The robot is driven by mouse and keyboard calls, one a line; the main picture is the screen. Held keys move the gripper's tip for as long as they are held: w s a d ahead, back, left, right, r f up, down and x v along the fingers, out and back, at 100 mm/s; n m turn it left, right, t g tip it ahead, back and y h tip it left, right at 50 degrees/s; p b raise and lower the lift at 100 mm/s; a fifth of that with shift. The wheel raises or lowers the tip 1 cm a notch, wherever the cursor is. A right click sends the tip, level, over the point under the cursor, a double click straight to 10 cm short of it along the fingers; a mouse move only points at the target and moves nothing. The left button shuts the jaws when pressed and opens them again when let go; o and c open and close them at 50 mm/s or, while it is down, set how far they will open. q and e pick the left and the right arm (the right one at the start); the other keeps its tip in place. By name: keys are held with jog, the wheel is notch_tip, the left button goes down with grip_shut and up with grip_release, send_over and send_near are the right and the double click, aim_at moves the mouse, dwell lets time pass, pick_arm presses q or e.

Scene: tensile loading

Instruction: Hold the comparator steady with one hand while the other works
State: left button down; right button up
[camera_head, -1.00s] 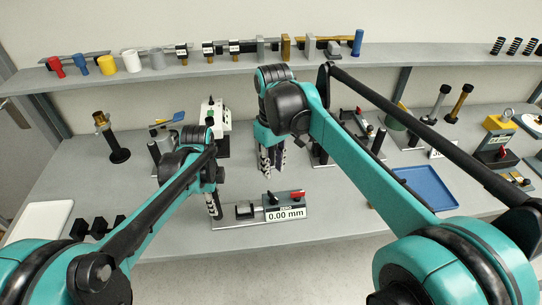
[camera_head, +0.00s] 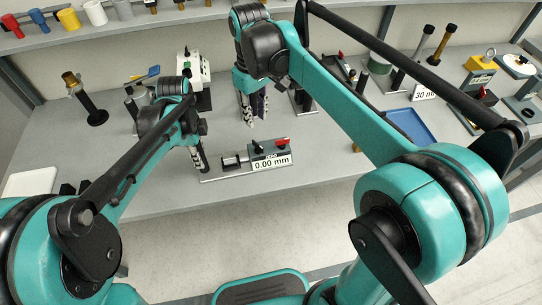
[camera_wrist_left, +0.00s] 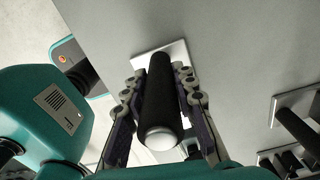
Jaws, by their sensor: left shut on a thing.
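The comparator (camera_head: 270,158) stands near the table's front edge, with a 0.00 mm display, a red piece on top and a flat base reaching left. A dark upright post stands at the base's left end. My left gripper (camera_head: 199,157) is shut around this post; the left wrist view shows the black handle (camera_wrist_left: 160,98) with its pale cap between the fingers, over a bright plate (camera_wrist_left: 180,52). My right gripper (camera_head: 254,116) points down above the table behind the comparator. Its fingers look apart, with nothing visible between them.
A blue tray (camera_head: 412,126) lies to the right, partly behind my right arm. A black stand (camera_head: 93,106) is at the left, and a white box device (camera_head: 193,68) is behind my left gripper. Several tools stand at the far right. The front strip right of the comparator is clear.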

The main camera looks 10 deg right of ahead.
dwell(0.5)
pick_arm(q)
jog(key=c, duration=1.1)
grip_release()
jog(key=shift+c, duration=0.2)
notch_tip(320, 180, up, 12)
jog(key=shift+s+a+n, duration=0.3)
jog(key=shift+n, duration=0.1)
jog(key=s+a+f+n+t, duration=0.3)
jog(key=s+a+f+n, duration=0.1)
jog(key=s+n, duration=0.3)
jog(key=s+a+f+n+t, duration=0.4)
jog(key=s+n, duration=0.4)
jog(key=n, duration=0.4)
jog(key=shift+a, duration=0.2)
pick_arm(e)
jog(key=s+d+f+m+t, duration=0.3)
jog(key=s+d+f, duration=0.1)
jog(key=s, duration=0.3)
jog(key=s+d+f+m+t, duration=0.3)
jog(key=s+d+f+t, duration=0.1)
jog(key=s, duration=0.4)
jog(key=shift+s+d+f, duration=0.3)
jog(key=shift+d+f, duration=0.2)
